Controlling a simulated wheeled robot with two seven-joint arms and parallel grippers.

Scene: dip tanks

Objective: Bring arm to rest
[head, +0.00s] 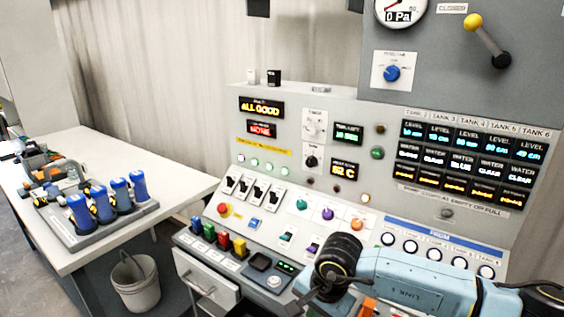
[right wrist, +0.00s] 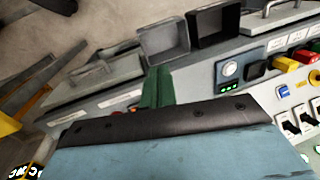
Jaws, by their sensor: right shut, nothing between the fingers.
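My right arm (head: 415,283), light blue with a black joint, reaches in from the lower right of the head view, in front of the console's lower right part. Its gripper is not clearly visible there. In the right wrist view the blue hand with a black edge fills the bottom, and my right gripper (right wrist: 157,85) shows as dark green fingers, shut and empty. I cannot tell how far the fingers are from these. My left gripper and arm are not in view.
The grey console (head: 215,262) carries switches, coloured buttons and displays; one reads ALL GOOD. A drawer front (head: 208,288) is at its lower left. A white table (head: 170,182) at left holds blue-handled tools (head: 118,195). A bucket (head: 135,283) stands on the floor.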

